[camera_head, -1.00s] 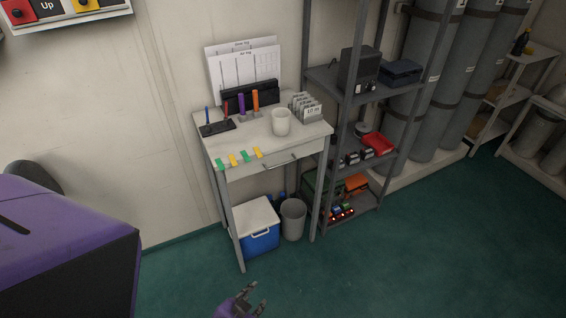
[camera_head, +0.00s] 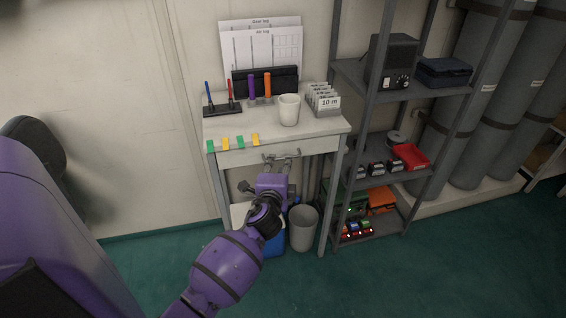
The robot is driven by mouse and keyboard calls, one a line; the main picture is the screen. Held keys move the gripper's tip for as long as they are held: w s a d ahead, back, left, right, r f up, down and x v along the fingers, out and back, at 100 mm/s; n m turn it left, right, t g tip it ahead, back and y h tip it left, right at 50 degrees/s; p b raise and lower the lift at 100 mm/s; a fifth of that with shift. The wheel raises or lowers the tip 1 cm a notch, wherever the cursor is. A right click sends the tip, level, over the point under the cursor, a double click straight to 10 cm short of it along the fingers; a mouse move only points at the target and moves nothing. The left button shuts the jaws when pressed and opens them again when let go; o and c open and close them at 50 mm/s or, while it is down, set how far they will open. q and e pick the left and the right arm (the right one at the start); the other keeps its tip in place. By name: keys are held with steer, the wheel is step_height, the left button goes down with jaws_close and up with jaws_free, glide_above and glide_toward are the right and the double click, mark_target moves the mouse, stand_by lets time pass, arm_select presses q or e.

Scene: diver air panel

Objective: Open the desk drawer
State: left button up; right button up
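The small white desk (camera_head: 240,128) stands against the wall. Its drawer front (camera_head: 318,147) sits under the desktop and looks closed, flush with the frame. A thin bar handle (camera_head: 282,155) is on the drawer front. My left gripper (camera_head: 283,162) reaches up from below, right at the handle. Its two fingers are spread apart, one towards each end of the handle. I cannot tell whether they touch it. My purple wrist hides part of the space under the drawer. My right gripper is not in view.
On the desktop are a white cup (camera_head: 289,110), a card holder (camera_head: 323,101) and a pen tray (camera_head: 222,109). Coloured tags (camera_head: 240,142) hang on the front edge. A bin (camera_head: 303,228) and a partly hidden blue cooler (camera_head: 274,246) stand below. A grey shelf rack (camera_head: 398,97) stands close right.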

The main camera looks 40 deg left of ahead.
mark_target(283, 159)
arm_select(q)
steer(key=shift+x, duration=2)
steer(key=shift+f, duration=0.1)
jaws_close()
